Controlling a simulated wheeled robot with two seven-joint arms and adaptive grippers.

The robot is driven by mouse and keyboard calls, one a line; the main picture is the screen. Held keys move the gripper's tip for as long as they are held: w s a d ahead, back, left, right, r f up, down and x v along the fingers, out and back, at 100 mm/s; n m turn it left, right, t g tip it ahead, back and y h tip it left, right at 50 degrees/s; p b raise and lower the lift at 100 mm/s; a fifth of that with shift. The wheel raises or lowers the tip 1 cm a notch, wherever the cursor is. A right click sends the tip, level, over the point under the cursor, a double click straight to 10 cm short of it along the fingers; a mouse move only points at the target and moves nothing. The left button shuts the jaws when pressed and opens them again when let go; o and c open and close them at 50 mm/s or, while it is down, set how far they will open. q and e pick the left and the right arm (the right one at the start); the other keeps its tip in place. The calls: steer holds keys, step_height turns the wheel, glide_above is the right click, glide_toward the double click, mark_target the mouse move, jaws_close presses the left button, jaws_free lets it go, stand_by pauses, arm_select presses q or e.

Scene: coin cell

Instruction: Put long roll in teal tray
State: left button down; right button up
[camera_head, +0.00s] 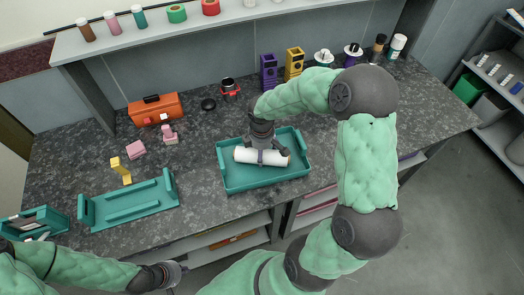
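The long white roll (243,155) lies across the inside of the middle teal tray (236,186). My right gripper (270,153) reaches down into this tray from above, and its dark fingers are at the middle and right part of the roll. They hide part of the roll, and I cannot tell whether they grip it. I also cannot tell whether the roll rests fully on the tray floor. My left gripper (180,270) is low at the left, off the counter's front edge and far from the roll. Its fingers are too small to read.
A second, longer teal tray (130,201) lies at left. Purple (269,72) and yellow (293,63) holders stand behind the middle tray. The counter's right side (430,110) is clear.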

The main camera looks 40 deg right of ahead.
steer(key=shift+f, duration=0.15)
steer(key=o, duration=1.5)
steer(key=shift+c, duration=0.2)
step_height(320, 180, up, 12)
steer(key=p, duration=0.4)
steer(key=shift+s+a+r+p, duration=0.2)
steer(key=shift+s+a+p, duration=0.1)
steer(key=shift+s+a, duration=0.05)
